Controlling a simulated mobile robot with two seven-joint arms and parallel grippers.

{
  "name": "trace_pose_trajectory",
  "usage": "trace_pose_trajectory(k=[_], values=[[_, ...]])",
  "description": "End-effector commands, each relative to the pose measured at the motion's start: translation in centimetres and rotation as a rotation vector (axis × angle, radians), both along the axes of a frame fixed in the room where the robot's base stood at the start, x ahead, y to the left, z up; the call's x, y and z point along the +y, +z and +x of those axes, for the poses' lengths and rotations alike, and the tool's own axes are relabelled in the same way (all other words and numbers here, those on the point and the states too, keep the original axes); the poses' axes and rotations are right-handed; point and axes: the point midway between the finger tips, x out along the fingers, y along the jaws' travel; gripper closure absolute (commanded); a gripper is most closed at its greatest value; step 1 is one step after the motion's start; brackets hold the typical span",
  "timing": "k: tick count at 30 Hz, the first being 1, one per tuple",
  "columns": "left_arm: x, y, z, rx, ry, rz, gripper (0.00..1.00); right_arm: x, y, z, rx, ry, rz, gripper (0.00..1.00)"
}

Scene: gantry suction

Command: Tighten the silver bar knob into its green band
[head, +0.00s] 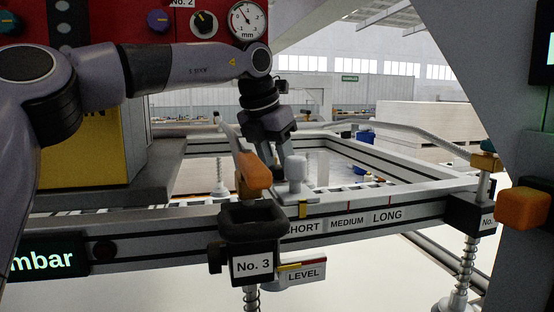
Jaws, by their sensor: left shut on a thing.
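My left gripper (274,164) reaches down from the upper left to the rail, behind an orange lever handle. Its fingers are shut at the left side of a pale silver knob (295,168), which stands upright on a small base on the rail. The orange handle covers part of the fingers, so the contact itself is hard to see. A green band cannot be made out. A small LEVEL tag (303,272) with red and yellow stripes hangs below the No. 3 clamp. My right gripper is not in view.
The orange handle (252,172) and the No. 3 clamp (251,240) stand in front of the gripper. The rail (425,203) carries SHORT, MEDIUM and LONG labels. Another orange-handled clamp (522,208) is at right. A mm gauge (247,20) sits on the red panel.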

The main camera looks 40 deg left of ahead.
Motion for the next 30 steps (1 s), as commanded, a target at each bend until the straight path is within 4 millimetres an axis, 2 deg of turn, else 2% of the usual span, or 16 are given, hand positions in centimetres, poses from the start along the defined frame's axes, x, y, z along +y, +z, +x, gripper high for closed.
trace_pose_trajectory(k=[1, 2, 3, 4, 14, 24, 30], values=[[0.0, 0.1, 0.0, -0.002, 0.0, 0.001, 0.89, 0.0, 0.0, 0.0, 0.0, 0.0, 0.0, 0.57], [0.0, 0.1, 0.0, -0.002, 0.001, 0.0, 0.49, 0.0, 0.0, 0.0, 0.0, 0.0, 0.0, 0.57], [0.0, 0.1, 0.0, -0.002, 0.001, 0.0, 0.36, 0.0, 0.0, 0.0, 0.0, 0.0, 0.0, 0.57], [0.0, 0.1, 0.0, -0.002, 0.001, 0.0, 0.33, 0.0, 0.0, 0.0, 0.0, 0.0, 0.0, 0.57], [0.0, 0.4, -0.1, -0.003, 0.002, 0.0, 0.33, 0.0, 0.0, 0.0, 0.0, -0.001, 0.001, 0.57], [0.1, 5.1, -2.0, -0.005, 0.002, -0.001, 0.33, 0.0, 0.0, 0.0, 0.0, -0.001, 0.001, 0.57], [0.2, 6.6, -2.7, -0.003, 0.002, -0.001, 0.33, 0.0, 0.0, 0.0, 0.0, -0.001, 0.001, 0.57]])
